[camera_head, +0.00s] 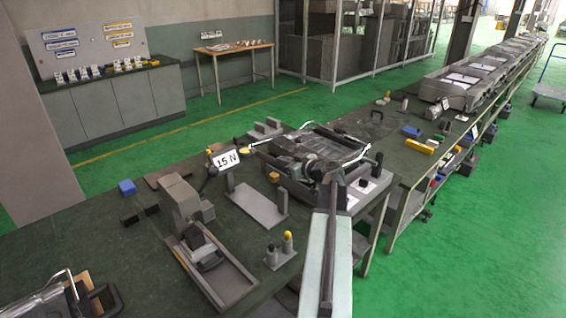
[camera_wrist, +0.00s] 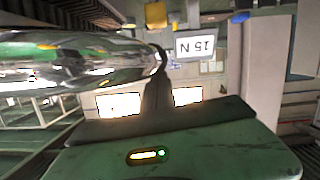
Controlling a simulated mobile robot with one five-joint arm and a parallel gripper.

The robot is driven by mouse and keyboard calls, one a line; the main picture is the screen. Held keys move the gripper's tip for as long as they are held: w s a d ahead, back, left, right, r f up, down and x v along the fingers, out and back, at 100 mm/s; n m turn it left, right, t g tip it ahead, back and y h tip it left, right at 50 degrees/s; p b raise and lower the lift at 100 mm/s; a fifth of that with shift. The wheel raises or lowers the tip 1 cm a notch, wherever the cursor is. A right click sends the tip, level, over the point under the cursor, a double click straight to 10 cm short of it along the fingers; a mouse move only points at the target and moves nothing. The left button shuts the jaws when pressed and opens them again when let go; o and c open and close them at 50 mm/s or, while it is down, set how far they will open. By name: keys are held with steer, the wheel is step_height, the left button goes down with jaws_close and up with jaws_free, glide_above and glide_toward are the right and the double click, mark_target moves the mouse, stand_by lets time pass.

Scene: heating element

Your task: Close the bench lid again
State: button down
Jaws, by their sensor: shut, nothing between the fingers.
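The bench unit (camera_head: 285,182) is a dark, low box in the middle of the worktop in the head view, with a grey glossy top, which I take as the lid, (camera_head: 338,150) and a bent chrome bar (camera_head: 262,141). My arm covers its near part, so I cannot tell how far the lid stands open. In the wrist view my gripper (camera_wrist: 158,65) is shut and empty, its dark fingers narrowing upward from a green housing. A large chrome bar (camera_wrist: 80,68) fills the left side, close to the fingertips; contact cannot be told.
A 15 N sign (camera_head: 226,159) stands left of the unit and shows upside down in the wrist view (camera_wrist: 196,45). A grey press-like stand (camera_head: 185,210), a grey bracket (camera_head: 258,205) and small pegs (camera_head: 287,243) stand nearer. Open green floor lies to the right.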

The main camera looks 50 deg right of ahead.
steer(key=f+b, duration=0.4)
steer(key=shift+a+f+b, duration=0.35)
steer(key=shift+s+a+f, duration=0.1)
steer(key=shift+a+f, duration=0.05)
steer(key=shift+s+a+r, duration=0.1)
steer(key=shift+a+r, duration=0.05)
steer(key=shift+r, duration=0.1)
step_height(320, 180, up, 6)
steer(key=a+p, duration=0.1)
steer(key=p, duration=0.4)
steer(key=d+f+p+v, duration=0.1)
steer(key=v, duration=0.8)
steer(key=shift+s+a+p, duration=0.3)
steer(key=shift+s+a, duration=0.05)
steer(key=shift+a, duration=0.15)
